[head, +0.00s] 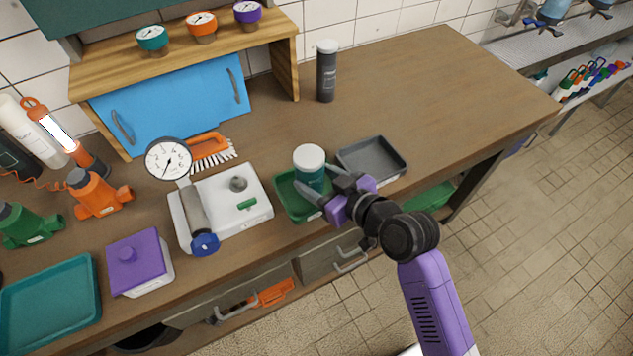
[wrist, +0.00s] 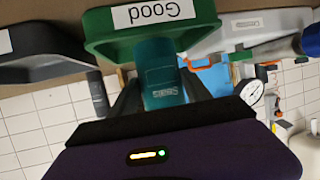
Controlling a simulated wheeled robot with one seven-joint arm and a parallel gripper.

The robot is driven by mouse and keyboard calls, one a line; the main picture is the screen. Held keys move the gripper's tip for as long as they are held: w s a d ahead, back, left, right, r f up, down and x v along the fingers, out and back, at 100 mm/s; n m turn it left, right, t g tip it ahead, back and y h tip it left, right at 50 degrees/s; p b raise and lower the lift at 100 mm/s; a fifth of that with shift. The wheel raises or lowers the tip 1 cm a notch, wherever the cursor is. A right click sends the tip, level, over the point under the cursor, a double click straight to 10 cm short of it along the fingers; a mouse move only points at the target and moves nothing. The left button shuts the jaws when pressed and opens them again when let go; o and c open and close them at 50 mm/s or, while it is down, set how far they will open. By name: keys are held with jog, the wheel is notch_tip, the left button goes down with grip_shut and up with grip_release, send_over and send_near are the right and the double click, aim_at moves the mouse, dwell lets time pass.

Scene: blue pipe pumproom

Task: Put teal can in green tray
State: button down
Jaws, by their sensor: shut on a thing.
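The teal can (head: 309,170) with a white lid is upright at the green tray (head: 289,205) in the head view. My gripper (head: 328,192) is shut on the can from the right. In the wrist view the teal can (wrist: 162,75) shows between the dark fingers, with the green tray (wrist: 110,42) behind it and a "Good" label on the tray. The can's base overlaps the tray's inside; I cannot tell whether it touches the tray floor.
A grey tray (head: 389,170) sits right of the green tray. A white scale-like device (head: 255,190) with a gauge stands close on the left. A dark grey bottle (head: 326,75) stands behind. The wooden counter (head: 440,85) is clear at the back right.

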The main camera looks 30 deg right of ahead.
jog(key=shift+f, duration=0.95)
jog(key=shift+f, duration=0.1)
jog(key=shift+f, duration=0.1)
jog(key=shift+c, duration=2.4)
grip_release()
jog(key=shift+r, duration=0.25)
jog(key=shift+s, duration=0.3)
jog(key=b+v, duration=0.2)
jog(key=v, duration=0.9)
jog(key=shift+s, duration=0.25)
